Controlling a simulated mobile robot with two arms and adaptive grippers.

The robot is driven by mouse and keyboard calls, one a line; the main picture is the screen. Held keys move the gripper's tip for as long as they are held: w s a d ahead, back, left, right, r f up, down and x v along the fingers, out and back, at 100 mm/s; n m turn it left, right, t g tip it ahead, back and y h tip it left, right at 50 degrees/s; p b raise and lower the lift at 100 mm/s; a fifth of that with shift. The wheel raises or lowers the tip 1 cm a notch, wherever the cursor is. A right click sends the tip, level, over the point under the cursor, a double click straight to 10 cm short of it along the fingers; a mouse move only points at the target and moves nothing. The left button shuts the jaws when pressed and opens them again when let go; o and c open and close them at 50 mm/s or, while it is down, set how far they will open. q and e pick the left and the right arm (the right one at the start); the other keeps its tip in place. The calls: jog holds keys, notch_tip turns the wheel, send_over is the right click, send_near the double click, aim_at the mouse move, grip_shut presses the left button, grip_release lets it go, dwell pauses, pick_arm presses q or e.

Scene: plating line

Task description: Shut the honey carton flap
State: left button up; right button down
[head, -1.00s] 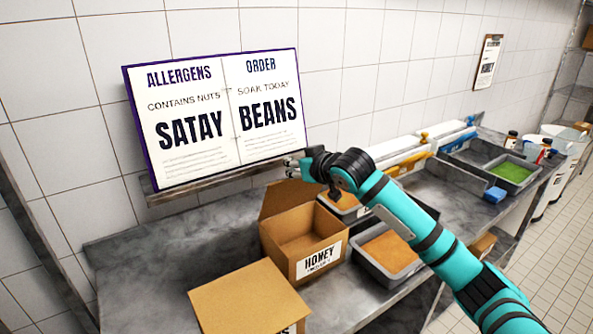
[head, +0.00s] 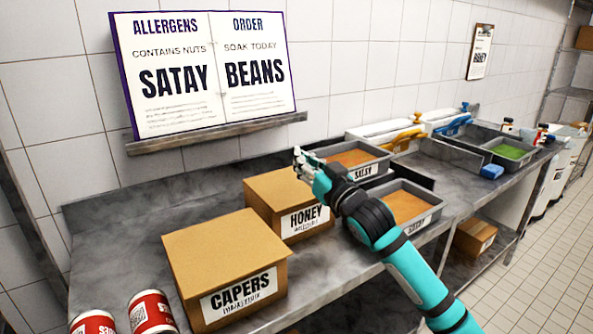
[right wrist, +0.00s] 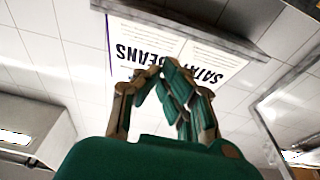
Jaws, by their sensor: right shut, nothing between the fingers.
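The honey carton (head: 277,199) is a brown cardboard box with a HONEY label, on the steel counter behind the capers carton. Its top lies flat and looks closed; the far right of the top is partly hidden by my gripper. My right gripper (head: 299,160) is at the top right of the honey carton, its fingers together and empty. Whether it touches the lid I cannot tell. In the right wrist view the fingers (right wrist: 160,68) meet at their tips with nothing between them. My left gripper is not in view.
The capers carton (head: 225,265), closed, stands in front. Two red cans (head: 152,311) are at the lower left. Grey trays (head: 405,206) stand to the right of the honey carton. A sign board (head: 205,75) rests on a wall ledge (head: 217,134). Counter at the left is clear.

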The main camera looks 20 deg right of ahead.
pick_arm(q)
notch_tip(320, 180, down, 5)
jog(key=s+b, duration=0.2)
jog(key=b, duration=0.1)
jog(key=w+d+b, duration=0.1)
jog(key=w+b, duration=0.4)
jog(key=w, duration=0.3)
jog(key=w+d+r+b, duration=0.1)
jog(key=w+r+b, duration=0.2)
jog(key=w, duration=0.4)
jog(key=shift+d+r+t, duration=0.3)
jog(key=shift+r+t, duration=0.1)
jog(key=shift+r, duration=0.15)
pick_arm(e)
jog(key=s+f+t, duration=0.3)
jog(key=f+t, duration=0.1)
jog(key=f, duration=0.5)
jog(key=shift+d+f+y, duration=0.25)
jog(key=shift+f+y, duration=0.05)
jog(key=shift+f, duration=0.1)
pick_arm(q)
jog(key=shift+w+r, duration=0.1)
pick_arm(e)
jog(key=shift+s+f, duration=0.1)
jog(key=shift+f, duration=0.15)
